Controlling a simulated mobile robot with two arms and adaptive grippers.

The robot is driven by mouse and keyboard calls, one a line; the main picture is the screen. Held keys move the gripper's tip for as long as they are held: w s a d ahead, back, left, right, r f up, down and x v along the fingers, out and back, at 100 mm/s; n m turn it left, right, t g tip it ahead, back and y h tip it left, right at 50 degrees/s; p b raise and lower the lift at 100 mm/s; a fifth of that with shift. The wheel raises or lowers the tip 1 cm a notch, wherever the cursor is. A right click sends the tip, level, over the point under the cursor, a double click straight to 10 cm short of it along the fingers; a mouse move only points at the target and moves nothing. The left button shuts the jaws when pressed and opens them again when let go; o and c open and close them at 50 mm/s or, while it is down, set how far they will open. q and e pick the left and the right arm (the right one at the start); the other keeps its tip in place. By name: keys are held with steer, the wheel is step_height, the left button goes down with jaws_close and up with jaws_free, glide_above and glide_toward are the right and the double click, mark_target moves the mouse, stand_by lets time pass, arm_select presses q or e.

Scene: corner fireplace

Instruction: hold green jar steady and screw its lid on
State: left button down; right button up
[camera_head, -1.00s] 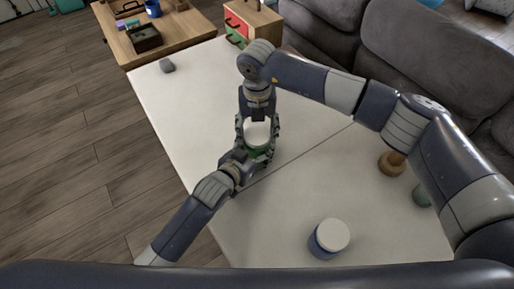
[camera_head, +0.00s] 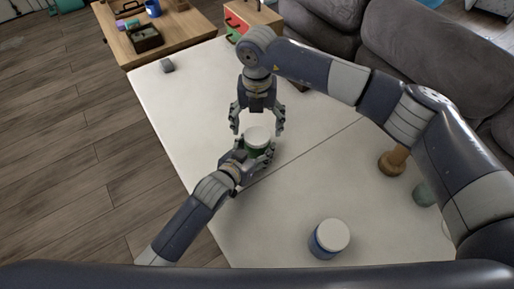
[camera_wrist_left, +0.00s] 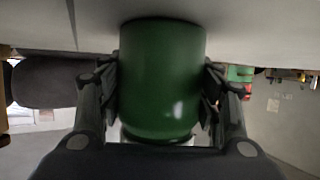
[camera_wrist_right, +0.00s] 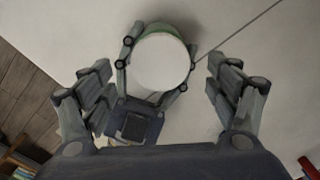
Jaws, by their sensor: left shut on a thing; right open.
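The green jar (camera_head: 250,152) stands upright on the white table, with its white lid (camera_head: 257,136) on top. My left gripper (camera_head: 258,158) is shut around the jar's body. The left wrist view shows the green jar (camera_wrist_left: 162,80) between both fingers. My right gripper (camera_head: 257,120) is open above the jar, its fingers spread apart and clear of the lid. In the right wrist view the white lid (camera_wrist_right: 160,62) lies beyond the open fingers and hides most of the jar. Whether the lid is fully tight cannot be told.
A blue jar with a white lid (camera_head: 328,239) stands on the white table (camera_head: 290,195) at the front. A brown wooden object (camera_head: 392,161) and a pale green object (camera_head: 424,194) are near the right edge.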

mark_target(257, 135)
arm_select(q)
steer(key=shift+f, duration=0.1)
arm_select(e)
steer(key=shift+r, duration=0.75)
steer(key=shift+c, duration=0.3)
steer(key=n, duration=0.2)
steer(key=r+n, duration=0.1)
steer(key=n, duration=0.4)
steer(key=shift+r+n, duration=0.3)
steer(key=n, duration=0.3)
steer(key=shift+r+n, duration=0.4)
steer(key=n, duration=0.2)
steer(key=r+n, duration=0.1)
steer(key=n, duration=0.2)
steer(key=shift+f, duration=0.1)
steer(key=shift+f, duration=3.9)
